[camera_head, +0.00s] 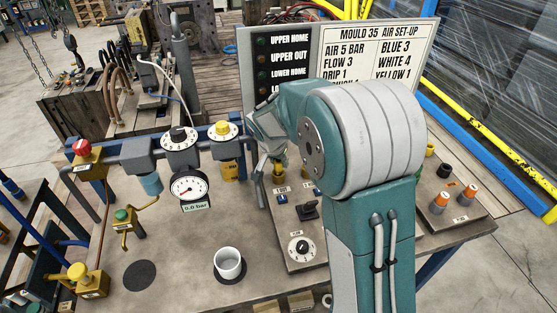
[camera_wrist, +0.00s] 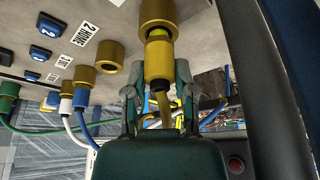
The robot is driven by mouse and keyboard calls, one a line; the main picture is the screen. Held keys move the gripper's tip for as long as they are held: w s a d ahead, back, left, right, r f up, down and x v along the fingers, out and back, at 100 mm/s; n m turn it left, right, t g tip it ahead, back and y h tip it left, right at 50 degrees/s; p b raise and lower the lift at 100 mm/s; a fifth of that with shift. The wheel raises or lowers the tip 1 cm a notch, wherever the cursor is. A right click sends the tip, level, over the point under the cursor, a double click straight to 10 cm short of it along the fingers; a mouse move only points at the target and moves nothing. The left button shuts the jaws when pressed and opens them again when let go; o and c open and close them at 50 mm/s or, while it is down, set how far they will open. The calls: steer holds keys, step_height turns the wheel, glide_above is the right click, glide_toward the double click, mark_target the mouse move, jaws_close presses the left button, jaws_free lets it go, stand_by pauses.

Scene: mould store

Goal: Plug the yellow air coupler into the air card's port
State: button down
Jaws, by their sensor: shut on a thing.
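The yellow air coupler (camera_wrist: 158,62) is a brass-yellow sleeve with a hose (camera_wrist: 163,105) trailing back between my fingers. My gripper (camera_wrist: 157,88) is shut on it. In the wrist view its bright yellow nose lines up with a brass port (camera_wrist: 158,12) and meets its mouth; I cannot tell how deep it sits. In the head view my gripper (camera_head: 270,168) is low over the panel, and the arm hides most of the port area. The air card (camera_head: 375,55) reads blue 3, white 4, yellow 1. The held port's number is not readable.
An empty brass port (camera_wrist: 110,54) is beside the coupler. Blue (camera_wrist: 85,76), white (camera_wrist: 67,98) and green (camera_wrist: 8,97) hoses are plugged in further left. The gauge (camera_head: 188,188) reads 0.0 bar. A white cup (camera_head: 229,264) stands on the bench.

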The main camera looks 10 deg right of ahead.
steer(key=shift+f, duration=0.3)
stand_by(0.4)
steer(key=shift+c, duration=1.8)
jaws_free()
steer(key=o, duration=0.4)
steer(key=shift+c, duration=0.2)
steer(key=shift+r, duration=3.8)
